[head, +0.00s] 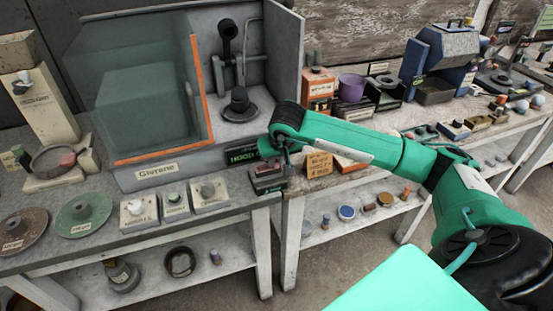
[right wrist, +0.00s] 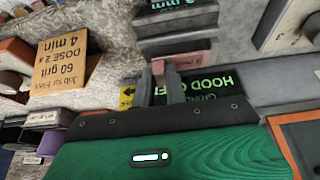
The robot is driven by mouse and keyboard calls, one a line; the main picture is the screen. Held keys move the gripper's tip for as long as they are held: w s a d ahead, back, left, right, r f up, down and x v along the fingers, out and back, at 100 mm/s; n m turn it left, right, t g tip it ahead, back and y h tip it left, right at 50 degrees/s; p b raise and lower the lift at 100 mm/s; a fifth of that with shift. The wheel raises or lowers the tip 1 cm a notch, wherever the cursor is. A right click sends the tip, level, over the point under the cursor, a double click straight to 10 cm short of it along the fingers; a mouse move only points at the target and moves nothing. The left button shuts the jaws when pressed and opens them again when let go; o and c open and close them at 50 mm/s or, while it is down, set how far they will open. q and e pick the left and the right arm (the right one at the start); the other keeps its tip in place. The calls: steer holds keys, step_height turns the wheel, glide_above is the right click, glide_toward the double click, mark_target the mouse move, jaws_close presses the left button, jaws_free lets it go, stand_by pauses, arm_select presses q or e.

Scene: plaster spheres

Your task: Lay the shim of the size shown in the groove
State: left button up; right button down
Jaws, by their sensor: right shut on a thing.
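My right gripper (head: 285,160) reaches in from the right to the bench in front of the hood. In the right wrist view its two narrow fingers (right wrist: 160,80) are shut on a small pinkish piece, which I take to be a shim (right wrist: 158,68). Pink also shows beside the right finger; I cannot tell whether it is the same piece. Just beyond is a dark grey block (right wrist: 178,42), with a display reading in mm (right wrist: 175,4). The block also shows below the gripper in the head view (head: 266,182). The groove is not clearly visible. My left gripper is out of view.
The glazed hood (head: 150,95) stands left of the gripper, with a HOOD sign (head: 242,155) close by. A cardboard dose card (head: 319,164) stands to the right. Several switch boxes (head: 175,203) line the bench front at left. Lower shelves hold small jars.

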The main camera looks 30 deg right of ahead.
steer(key=shift+d+f, duration=0.1)
steer(key=shift+f, duration=0.2)
